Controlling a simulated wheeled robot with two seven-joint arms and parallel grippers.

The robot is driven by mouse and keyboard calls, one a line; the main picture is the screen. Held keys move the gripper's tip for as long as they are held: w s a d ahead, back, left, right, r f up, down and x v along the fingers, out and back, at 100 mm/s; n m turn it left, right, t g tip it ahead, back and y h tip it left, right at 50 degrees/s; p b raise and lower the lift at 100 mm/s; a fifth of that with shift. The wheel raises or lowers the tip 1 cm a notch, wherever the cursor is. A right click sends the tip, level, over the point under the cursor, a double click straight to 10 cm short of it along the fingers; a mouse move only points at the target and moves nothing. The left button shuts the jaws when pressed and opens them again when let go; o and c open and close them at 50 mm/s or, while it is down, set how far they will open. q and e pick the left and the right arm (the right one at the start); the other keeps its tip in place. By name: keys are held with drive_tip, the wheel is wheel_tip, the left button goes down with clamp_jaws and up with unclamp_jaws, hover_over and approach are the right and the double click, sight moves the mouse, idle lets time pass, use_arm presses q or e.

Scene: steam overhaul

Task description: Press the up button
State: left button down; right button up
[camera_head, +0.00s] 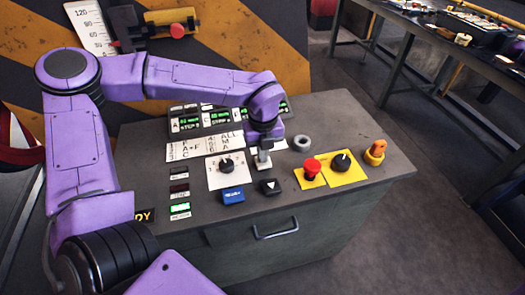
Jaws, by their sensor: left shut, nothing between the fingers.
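My left arm comes in from the left, and its gripper (264,152) points down over the control desk (330,185), shut and empty. Its fingertips are at a pale button (263,165), touching it or just above it; I cannot tell which. The gripper partly covers this button and any mark on it. Just in front of it is a black button with a white triangle (270,187), which seems to point down. My right gripper is not in view.
A blue button (232,196) and a black knob (227,165) are left of the gripper. A grey ring (302,143), a red mushroom button (312,167), a knob on a yellow plate (342,161) and an orange key-like part (376,150) are to the right. Lit displays (188,124) stand behind.

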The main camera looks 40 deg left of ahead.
use_arm(q)
wheel_tip(320, 180, down, 2)
drive_tip(key=shift+f+b, duration=0.2)
drive_tip(key=shift+b, duration=0.75)
drive_tip(key=shift+s+r, duration=0.1)
drive_tip(key=shift+s, duration=0.35)
drive_tip(key=r+p, duration=0.2)
drive_tip(key=r, duration=0.1)
drive_tip(key=w+r+p, duration=0.1)
drive_tip(key=r+p, duration=0.1)
drive_tip(key=p, duration=0.1)
drive_tip(key=shift+d+r, duration=0.1)
drive_tip(key=shift+r, duration=0.3)
drive_tip(key=shift+r+b, duration=0.5)
drive_tip(key=shift+b, duration=0.35)
wheel_tip(320, 180, up, 8)
drive_tip(key=b, duration=0.1)
drive_tip(key=shift+s+r, duration=0.15)
drive_tip(key=shift+r, duration=0.05)
idle(2.5)
